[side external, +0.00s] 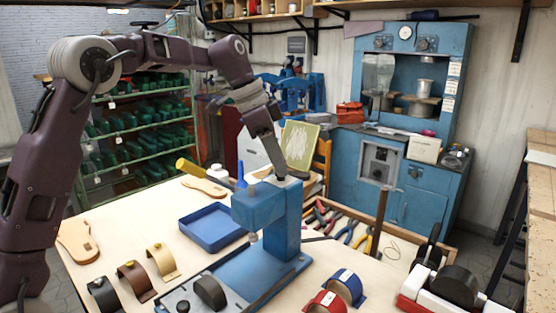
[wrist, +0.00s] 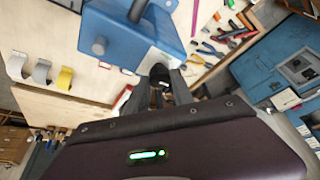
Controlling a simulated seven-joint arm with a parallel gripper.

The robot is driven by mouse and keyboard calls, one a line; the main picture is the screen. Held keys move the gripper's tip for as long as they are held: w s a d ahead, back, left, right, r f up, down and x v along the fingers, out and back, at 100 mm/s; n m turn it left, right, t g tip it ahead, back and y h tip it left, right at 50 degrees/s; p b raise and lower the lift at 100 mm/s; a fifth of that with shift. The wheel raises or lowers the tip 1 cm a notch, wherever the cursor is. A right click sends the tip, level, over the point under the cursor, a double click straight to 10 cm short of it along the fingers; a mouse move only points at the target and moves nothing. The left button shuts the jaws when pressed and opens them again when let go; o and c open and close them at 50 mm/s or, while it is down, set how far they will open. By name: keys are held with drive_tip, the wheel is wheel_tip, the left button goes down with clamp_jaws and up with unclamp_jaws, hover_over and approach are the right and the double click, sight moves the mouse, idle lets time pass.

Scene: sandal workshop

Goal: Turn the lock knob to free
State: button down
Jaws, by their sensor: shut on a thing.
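The blue press (side external: 262,208) stands on the workbench in the side view, and its blue head (wrist: 125,40) fills the top of the wrist view. My gripper (side external: 278,174) reaches down to the top of the press head. In the wrist view, my gripper (wrist: 161,78) is shut on the small dark lock knob (wrist: 159,71), which sits between the fingertips beside the head. The fingers hide much of the knob, and in the side view I cannot make it out. I cannot tell which way the knob is turned; no lock marking is readable.
A blue tray (side external: 212,229) lies left of the press. Several curved straps on stands (side external: 162,262) line the front left. Black, red and blue pieces stand at the front right. Pliers and other hand tools (side external: 350,234) lie behind the press on the right.

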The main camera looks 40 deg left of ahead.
drive_tip(key=n, duration=0.2)
drive_tip(key=n+t+y, duration=0.1)
drive_tip(key=n, duration=0.1)
drive_tip(key=shift+s+d+n, duration=0.1)
drive_tip(key=shift+d+n, duration=0.05)
drive_tip(key=shift+n, duration=0.15)
drive_tip(key=n+y, duration=0.2)
drive_tip(key=n, duration=0.2)
drive_tip(key=shift+d, duration=0.1)
drive_tip(key=n+y, duration=0.2)
drive_tip(key=n, duration=0.3)
drive_tip(key=shift+d, duration=0.1)
drive_tip(key=shift+d+n+g+y, duration=0.1)
drive_tip(key=shift+n+g+y, duration=0.45)
drive_tip(key=shift+n, duration=1.55)
drive_tip(key=c, duration=1.1)
unclamp_jaws()
drive_tip(key=shift+r, duration=0.1)
